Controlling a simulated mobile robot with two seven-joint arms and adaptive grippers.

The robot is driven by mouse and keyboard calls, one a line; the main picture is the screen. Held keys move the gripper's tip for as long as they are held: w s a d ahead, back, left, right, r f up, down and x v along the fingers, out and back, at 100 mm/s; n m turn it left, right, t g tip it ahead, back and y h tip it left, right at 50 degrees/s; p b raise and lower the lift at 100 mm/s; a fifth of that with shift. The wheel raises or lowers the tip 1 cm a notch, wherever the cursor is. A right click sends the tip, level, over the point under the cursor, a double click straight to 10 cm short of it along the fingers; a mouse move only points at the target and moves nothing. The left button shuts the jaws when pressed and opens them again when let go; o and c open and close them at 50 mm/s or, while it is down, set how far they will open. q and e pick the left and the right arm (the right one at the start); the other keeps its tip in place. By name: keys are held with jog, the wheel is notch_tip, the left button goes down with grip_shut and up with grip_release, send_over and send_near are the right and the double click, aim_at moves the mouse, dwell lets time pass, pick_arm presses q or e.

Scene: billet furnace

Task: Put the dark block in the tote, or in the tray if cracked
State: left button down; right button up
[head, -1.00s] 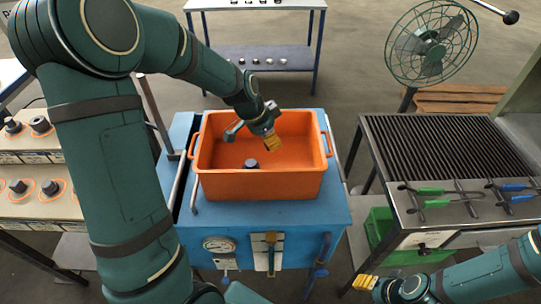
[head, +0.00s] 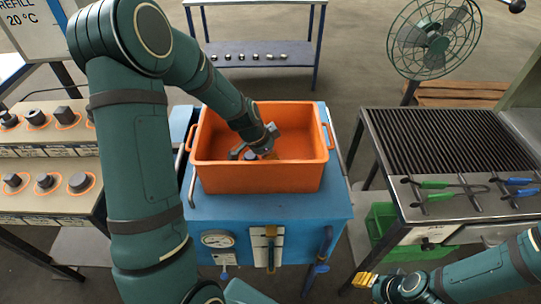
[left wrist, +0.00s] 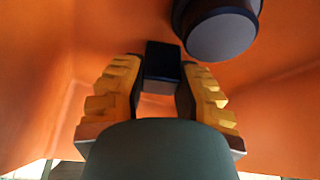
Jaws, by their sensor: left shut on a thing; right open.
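The orange tote (head: 260,180) stands on a blue cabinet in the middle of the head view. My left gripper (head: 264,152) reaches down inside it. In the left wrist view my left gripper (left wrist: 160,92) is shut on a small dark block (left wrist: 163,60), which sits between its yellow ridged fingers. The orange walls surround it. No crack shows on the visible faces. In the head view the held block cannot be made out. My right gripper (head: 364,280) is open at the lower right, away from the tote; nothing shows in it.
A dark cylinder (left wrist: 222,30) lies in the tote beside the held block. Racks with dark pieces on orange rings (head: 45,182) stand left. A grill table with tongs (head: 440,150), green crate (head: 380,225) and fan (head: 433,40) stand right. A shelf (head: 255,55) is behind.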

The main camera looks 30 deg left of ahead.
pick_arm(q)
jog(key=c, duration=0.8)
grip_release()
jog(key=shift+r, duration=0.1)
jog(key=p+v, duration=0.2)
jog(key=v, duration=1)
